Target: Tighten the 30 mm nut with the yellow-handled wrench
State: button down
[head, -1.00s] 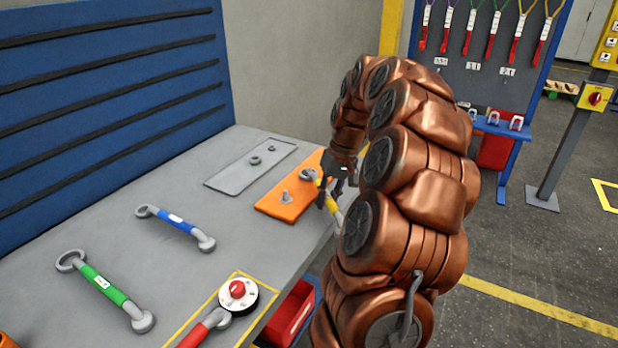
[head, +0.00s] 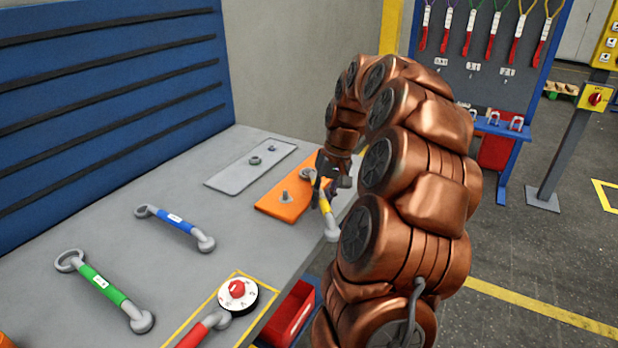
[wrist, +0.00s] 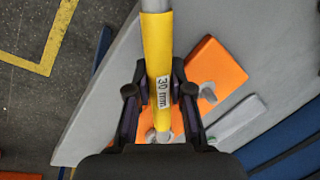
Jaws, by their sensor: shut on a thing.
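The yellow-handled wrench (head: 325,203) has a label reading 30 mm on its handle in the wrist view (wrist: 158,70). My gripper (head: 328,182) is shut on the yellow handle, over the orange plate (head: 270,206). The wrench's ring end (head: 307,174) is at the far part of the plate; whether it sits around a nut cannot be told. Its other end (head: 332,232) points toward the bench's front edge. A bolt (head: 285,197) stands on the plate left of the wrench. The 30 mm nut cannot be made out.
A blue-handled wrench (head: 176,219) and a green-handled wrench (head: 102,284) lie on the bench at left. A grey plate (head: 228,176) with small nuts lies behind the orange plate. A dial with a red knob (head: 237,290) and a red bin (head: 291,312) are near the front.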

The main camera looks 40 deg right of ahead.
jog(key=shift+w+a, duration=0.15)
jog(key=shift+a, duration=0.05)
jog(key=shift+w+a+m, duration=0.1)
jog(key=shift+m, duration=0.2)
jog(key=shift+w+a, duration=0.2)
jog(key=shift+a, duration=0.05)
jog(key=shift+a+m, duration=0.15)
jog(key=shift+m, duration=0.25)
jog(key=shift+w+a, duration=0.25)
jog(key=shift+w+a+m, duration=0.1)
jog(key=shift+a+m, duration=0.05)
jog(key=shift+m, duration=0.15)
dwell(0.5)
jog(key=shift+w+a+t, duration=0.15)
jog(key=shift+a+t, duration=0.05)
jog(key=shift+t, duration=0.1)
jog(key=shift+w+m, duration=0.1)
jog(key=shift+m, duration=0.2)
